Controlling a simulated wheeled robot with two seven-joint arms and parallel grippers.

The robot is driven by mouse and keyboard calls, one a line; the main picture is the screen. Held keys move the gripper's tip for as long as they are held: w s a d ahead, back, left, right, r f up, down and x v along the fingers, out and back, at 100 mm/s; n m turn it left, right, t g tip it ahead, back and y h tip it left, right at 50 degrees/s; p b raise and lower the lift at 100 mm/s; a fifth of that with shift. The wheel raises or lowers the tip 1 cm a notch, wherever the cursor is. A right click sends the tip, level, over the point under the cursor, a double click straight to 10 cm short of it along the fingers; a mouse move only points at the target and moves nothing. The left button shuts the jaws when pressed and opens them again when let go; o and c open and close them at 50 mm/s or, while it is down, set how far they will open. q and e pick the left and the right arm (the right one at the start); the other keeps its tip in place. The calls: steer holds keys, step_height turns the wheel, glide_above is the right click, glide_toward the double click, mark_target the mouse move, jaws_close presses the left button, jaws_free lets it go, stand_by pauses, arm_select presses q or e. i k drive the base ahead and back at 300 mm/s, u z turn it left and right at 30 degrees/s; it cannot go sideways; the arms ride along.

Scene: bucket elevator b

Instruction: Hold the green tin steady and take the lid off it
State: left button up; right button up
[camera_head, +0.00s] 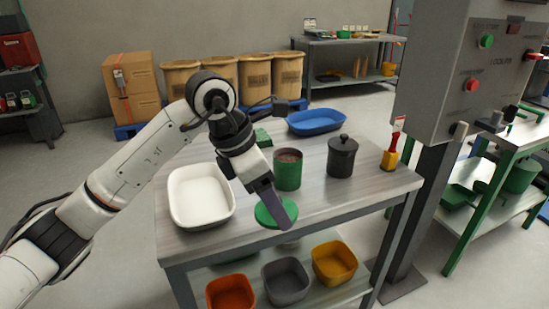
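The green tin (288,172) stands upright and open on the metal table, with brown contents showing in its mouth. The round green lid (265,216) is off the tin, at the table's front, nearer to me than the tin. My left gripper (278,208) points down over the lid and hides part of it. I cannot tell whether its fingers are shut on the lid or whether the lid rests on the tabletop. My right gripper is not in view; nothing of mine touches the tin.
A white tray (185,202) lies left on the table (338,204). A dark lidded jar (341,158) and a red-and-yellow tool holder (390,157) stand right, a blue tray (316,122) behind. A grey control box (468,70) rises at the right. Bins sit on the lower shelf.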

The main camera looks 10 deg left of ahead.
mark_target(288, 169)
steer(key=i, duration=1)
